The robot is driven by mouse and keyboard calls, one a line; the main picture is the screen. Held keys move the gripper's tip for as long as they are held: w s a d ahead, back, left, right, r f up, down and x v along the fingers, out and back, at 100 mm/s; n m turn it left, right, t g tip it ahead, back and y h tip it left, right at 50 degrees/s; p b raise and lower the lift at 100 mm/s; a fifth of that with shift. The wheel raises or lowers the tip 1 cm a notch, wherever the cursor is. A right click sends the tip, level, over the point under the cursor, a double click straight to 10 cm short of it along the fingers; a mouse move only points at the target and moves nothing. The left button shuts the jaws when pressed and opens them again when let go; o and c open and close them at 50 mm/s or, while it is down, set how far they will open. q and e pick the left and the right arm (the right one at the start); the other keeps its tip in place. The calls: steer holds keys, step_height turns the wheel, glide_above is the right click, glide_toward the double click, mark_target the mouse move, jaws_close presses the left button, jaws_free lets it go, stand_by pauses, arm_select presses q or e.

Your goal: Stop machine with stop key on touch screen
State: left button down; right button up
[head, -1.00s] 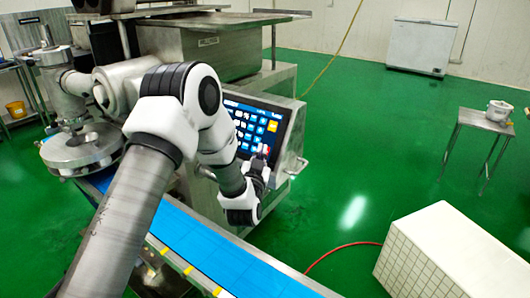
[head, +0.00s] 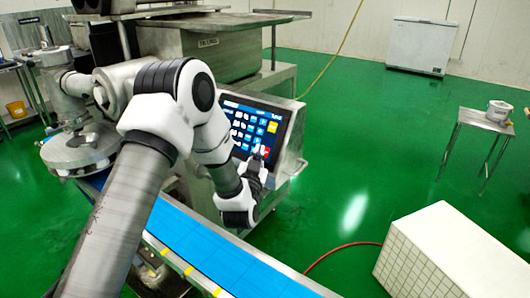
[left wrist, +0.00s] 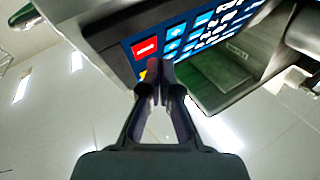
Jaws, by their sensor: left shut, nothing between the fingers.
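The touch screen (head: 243,128) of the machine is lit, with rows of white and blue keys on a dark ground. A red key (head: 266,152) sits at its lower right and a yellow key (head: 272,127) above it. My left gripper (head: 258,155) is shut and empty, at the lower right of the screen beside the red key. In the left wrist view the fingertips (left wrist: 158,64) are just below and right of the red key (left wrist: 145,47). I cannot tell whether they touch the screen. My right gripper is not in view.
A blue conveyor belt (head: 196,240) runs below my left arm. The steel machine body (head: 205,50) stands behind the screen. A white tiled block (head: 440,255) is at the lower right, and a small steel table (head: 487,122) with a white tub stands farther right. Green floor between is clear.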

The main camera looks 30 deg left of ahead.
arm_select(q)
steer(key=s+r, duration=0.1)
steer(key=s+p, duration=0.1)
steer(key=s, duration=0.1)
steer(key=s+r+p, duration=0.1)
steer(key=shift+s+a+r, duration=0.15)
steer(key=shift+r, duration=0.15)
steer(key=shift+f, duration=0.1)
stand_by(0.6)
